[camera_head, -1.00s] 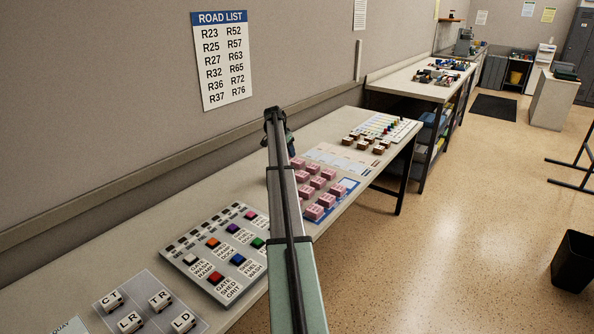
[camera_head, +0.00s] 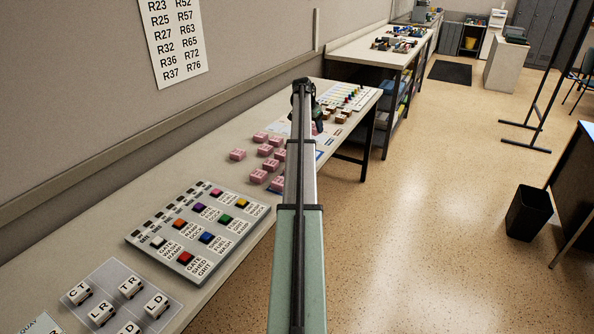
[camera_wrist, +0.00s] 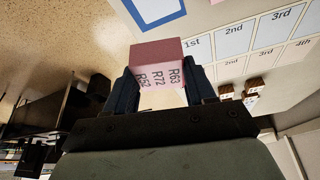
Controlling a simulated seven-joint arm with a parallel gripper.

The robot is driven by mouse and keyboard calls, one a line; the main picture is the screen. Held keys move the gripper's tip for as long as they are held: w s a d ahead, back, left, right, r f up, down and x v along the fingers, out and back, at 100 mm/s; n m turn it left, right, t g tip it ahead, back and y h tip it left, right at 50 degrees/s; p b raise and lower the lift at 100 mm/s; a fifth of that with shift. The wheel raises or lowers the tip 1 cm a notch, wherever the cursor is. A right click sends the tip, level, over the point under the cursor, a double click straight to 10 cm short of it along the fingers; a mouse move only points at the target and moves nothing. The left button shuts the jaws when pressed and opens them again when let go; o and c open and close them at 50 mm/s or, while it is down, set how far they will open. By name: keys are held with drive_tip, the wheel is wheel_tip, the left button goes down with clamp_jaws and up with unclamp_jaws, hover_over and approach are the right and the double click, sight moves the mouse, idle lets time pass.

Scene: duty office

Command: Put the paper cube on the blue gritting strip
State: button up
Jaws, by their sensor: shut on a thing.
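My gripper (camera_wrist: 160,88) is shut on a pink paper cube (camera_wrist: 158,62), with one dark finger on each side. Its face toward the camera carries the labels R52, R72 and R63. In the head view the cube is not clear at the far end of my arm. A blue-bordered white area (camera_wrist: 143,31) lies beyond the cube in the wrist view and looks like part of the blue strip.
Several pink cubes (camera_head: 264,164) stand on the bench left of my arm. A button panel (camera_head: 143,237) and lettered blocks (camera_head: 78,292) are nearer. Brown blocks (camera_wrist: 250,87) stand by a printed grid (camera_wrist: 232,66). Open floor lies right of the bench.

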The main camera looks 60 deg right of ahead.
drive_tip(key=shift+a+n+t, duration=0.3)
drive_tip(key=shift+a+n, duration=0.3)
drive_tip(key=shift+a, duration=0.15)
drive_tip(key=shift+w+n, duration=0.2)
drive_tip(key=shift+n, duration=0.5)
drive_tip(key=shift+f, duration=0.2)
drive_tip(key=shift+t, duration=0.3)
wheel_tip(320, 180, down, 10)
drive_tip(key=shift+r, duration=0.15)
drive_tip(key=o, duration=1.4)
drive_tip(key=shift+c, duration=0.2)
drive_tip(key=v, duration=1.2)
